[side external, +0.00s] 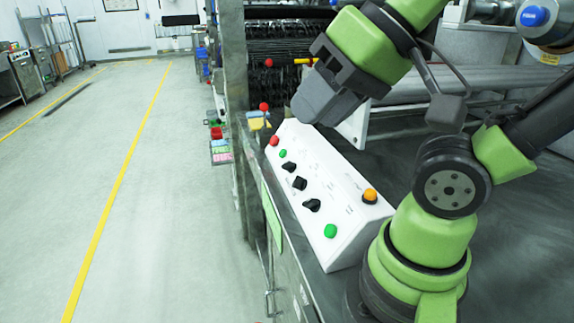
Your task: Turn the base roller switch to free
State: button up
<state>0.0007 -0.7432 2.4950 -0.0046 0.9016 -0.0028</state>
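A white sloped control box (335,190) sits on the machine's edge. It carries three black rotary switches in a row: an upper one (289,167), a middle one (300,183) and a lower one (311,205). The printed labels are too small to read, so I cannot tell which is the base roller switch or its setting. My gripper (312,108) is dark grey and hangs above and beyond the box's far end, apart from the switches. Its fingers look close together, but the angle hides whether there is a gap. I see nothing held in it.
A red button (274,141), a green button (283,153), another green button (330,230) and an orange button (370,196) stand on the box near the switches. A red-knobbed lever (264,107) rises beyond the box. Machine rollers (450,85) lie behind. Open floor lies left.

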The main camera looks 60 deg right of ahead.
jog(key=w+d+n+g+h, duration=0.2)
jog(key=w+d+g, duration=0.15)
jog(key=w, duration=0.35)
jog(key=n+g+h, duration=0.6)
send_over(287, 162)
jog(key=w+a, duration=0.2)
jog(key=a, duration=0.3)
notch_tip(287, 162, down, 17)
jog(key=x, duration=0.9)
jog(key=shift+s+d, duration=0.1)
grip_shut()
